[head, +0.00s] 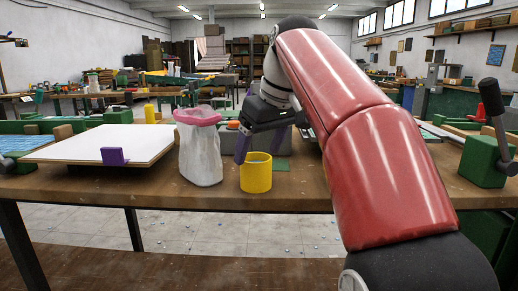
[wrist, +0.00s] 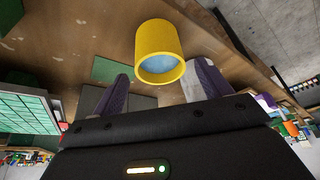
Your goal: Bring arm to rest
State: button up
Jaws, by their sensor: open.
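My gripper (head: 261,146) is open, with purple fingers pointing down at the workbench (head: 225,199). My red arm reaches out over the bench to it. In the wrist view the cup (wrist: 158,38) shows beyond my gripper (wrist: 158,88), roughly between the two fingertips. Something pale blue shows inside the cup. I see nothing held between the fingers. Whether a finger touches the cup I cannot tell.
A white bag with a pink rim (head: 199,150) stands left of the cup. A white board (head: 105,143) with a purple piece (head: 114,157) lies farther left. A green block with a lever (head: 485,160) is at the right. A green flat piece (wrist: 118,70) lies by the fingers.

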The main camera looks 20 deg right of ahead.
jog(key=p+v, duration=0.2)
jog(key=v, duration=0.4)
jog(key=s+f+m, duration=0.1)
jog(key=s+f, duration=0.5)
jog(key=f, duration=0.4)
jog(key=s+a+f+m+t+h, duration=0.1)
jog(key=s+f+m, duration=0.1)
jog(key=s+f, duration=0.4)
jog(key=s+f+m+h, duration=0.1)
jog(key=s+f+m, duration=0.1)
jog(key=s+f, duration=0.5)
notch_tip(320, 180, down, 7)
jog(key=shift+a+r+t, duration=0.15)
jog(key=shift+a+t, duration=0.15)
